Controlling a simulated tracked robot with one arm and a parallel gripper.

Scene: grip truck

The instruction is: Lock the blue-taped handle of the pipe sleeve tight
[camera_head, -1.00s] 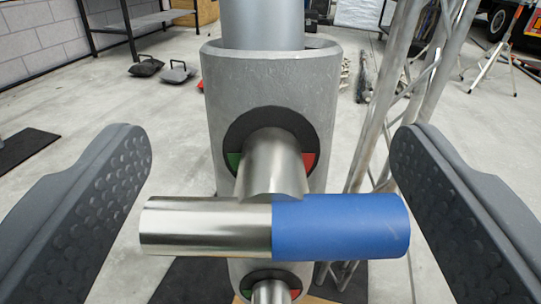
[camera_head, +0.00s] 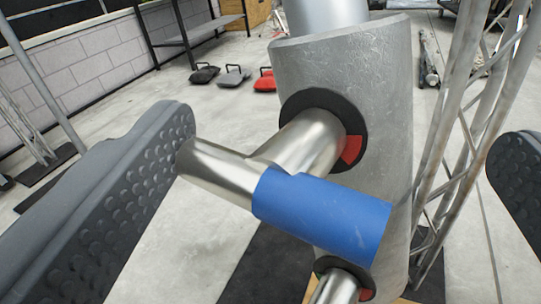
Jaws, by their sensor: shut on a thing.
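The pipe sleeve (camera_head: 385,75) is a grey upright cylinder, tilted in the picture. Its T-shaped handle crosses in front, with a bare metal half (camera_head: 215,172) at left and a blue-taped half (camera_head: 320,215) at lower right. The handle's stem enters a dark round ring (camera_head: 320,101); a red mark (camera_head: 352,150) shows on it, no green. My gripper (camera_head: 345,150) is shut on the handle, one finger on each side. The left finger meets the bare end; a gap shows between the blue end and the right finger, which is partly out of frame.
A second metal stem (camera_head: 338,287) with a red mark is below, cut off by the frame. A metal truss (camera_head: 455,130) stands close at right. Several weights (camera_head: 233,76) lie on the floor behind, near a dark rack (camera_head: 190,40).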

